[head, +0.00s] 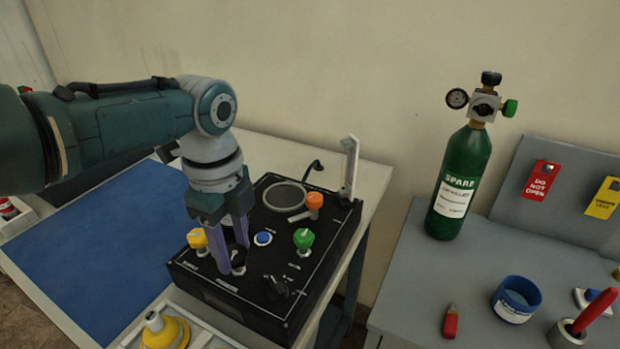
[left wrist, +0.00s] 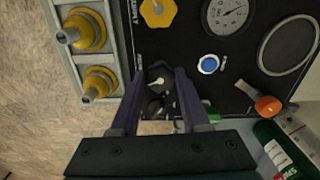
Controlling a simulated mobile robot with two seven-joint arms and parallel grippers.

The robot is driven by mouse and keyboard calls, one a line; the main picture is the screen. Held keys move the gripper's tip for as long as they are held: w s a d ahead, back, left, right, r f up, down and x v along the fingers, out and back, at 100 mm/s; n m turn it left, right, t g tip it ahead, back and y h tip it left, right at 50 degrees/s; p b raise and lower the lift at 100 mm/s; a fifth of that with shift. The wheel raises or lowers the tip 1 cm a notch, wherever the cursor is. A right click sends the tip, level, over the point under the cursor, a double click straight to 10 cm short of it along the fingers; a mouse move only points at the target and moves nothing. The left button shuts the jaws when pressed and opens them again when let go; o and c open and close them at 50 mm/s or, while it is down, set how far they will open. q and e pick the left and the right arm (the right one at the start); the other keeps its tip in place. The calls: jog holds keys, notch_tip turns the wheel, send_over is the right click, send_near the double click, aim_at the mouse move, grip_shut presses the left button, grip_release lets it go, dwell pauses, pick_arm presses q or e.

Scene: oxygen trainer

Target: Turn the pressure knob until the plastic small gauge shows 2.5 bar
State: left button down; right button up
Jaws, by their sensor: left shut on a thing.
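My left gripper (head: 232,262) reaches down to the front part of the black trainer box (head: 215,283). Its fingers are shut on a black knob with a pale pointer (left wrist: 157,84), which I take for the pressure knob. In the head view the fingers hide most of this knob. My right gripper is not in view.
The panel also bears a yellow knob (head: 197,239), a blue button (head: 263,238), a green knob (head: 304,238), an orange knob (head: 314,201) and another black knob (head: 277,287). A tray with yellow parts (head: 165,331) stands in front. A green cylinder (head: 462,180) stands right.

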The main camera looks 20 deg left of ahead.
aim_at(234, 252)
pick_arm(q)
jog(key=shift+c, duration=1.9)
grip_release()
jog(key=shift+r, duration=0.1)
jog(key=shift+r, duration=0.4)
notch_tip(234, 252, up, 9)
jog(key=p, duration=0.2)
jog(key=shift+p, duration=0.3)
jog(key=shift+d, duration=0.1)
